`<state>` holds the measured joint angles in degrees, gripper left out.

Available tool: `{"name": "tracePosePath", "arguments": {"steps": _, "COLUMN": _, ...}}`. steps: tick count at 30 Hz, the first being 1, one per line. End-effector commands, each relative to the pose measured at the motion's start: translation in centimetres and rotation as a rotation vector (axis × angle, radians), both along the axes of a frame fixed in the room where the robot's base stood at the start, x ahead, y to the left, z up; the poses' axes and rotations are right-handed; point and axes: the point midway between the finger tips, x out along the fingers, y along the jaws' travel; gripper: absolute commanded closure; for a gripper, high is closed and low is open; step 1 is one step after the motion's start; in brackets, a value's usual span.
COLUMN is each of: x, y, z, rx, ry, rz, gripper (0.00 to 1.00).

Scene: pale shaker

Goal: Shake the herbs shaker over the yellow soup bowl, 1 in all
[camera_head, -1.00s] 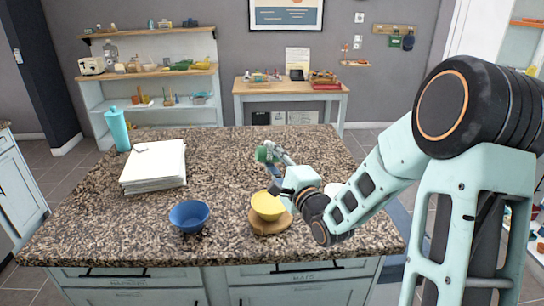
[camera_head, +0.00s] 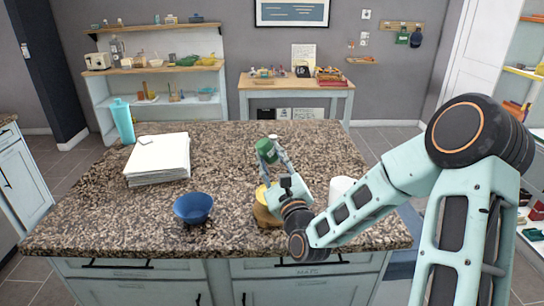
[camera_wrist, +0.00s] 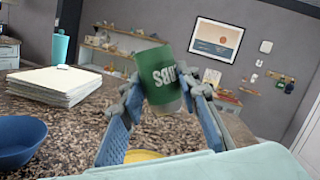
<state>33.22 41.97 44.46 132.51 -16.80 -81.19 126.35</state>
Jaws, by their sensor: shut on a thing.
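The green herbs shaker (camera_head: 266,150) is held between the fingers of my gripper (camera_head: 272,160), above the granite counter. In the wrist view the shaker (camera_wrist: 161,78) is tilted, and its printed lettering reads upside down. My gripper (camera_wrist: 158,102) is shut on it, with a finger on each side. The yellow soup bowl (camera_head: 261,195) is on a round wooden board (camera_head: 266,217), mostly hidden behind my gripper and wrist. Its rim (camera_wrist: 143,156) shows below the shaker in the wrist view. The shaker is above the bowl and apart from it.
A blue bowl (camera_head: 193,208) stands on the counter to the left. A white stack of paper (camera_head: 158,160) and a turquoise bottle (camera_head: 122,121) are farther left. A white object (camera_head: 341,190) stands right of my wrist, partly hidden.

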Motion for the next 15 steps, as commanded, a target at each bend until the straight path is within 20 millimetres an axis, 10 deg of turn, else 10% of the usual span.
{"name": "tracePosePath", "arguments": {"steps": 15, "x": 0.0, "y": 0.0, "z": -3.5, "rx": -0.001, "ry": 0.001, "rz": -0.001, "gripper": 1.0}}
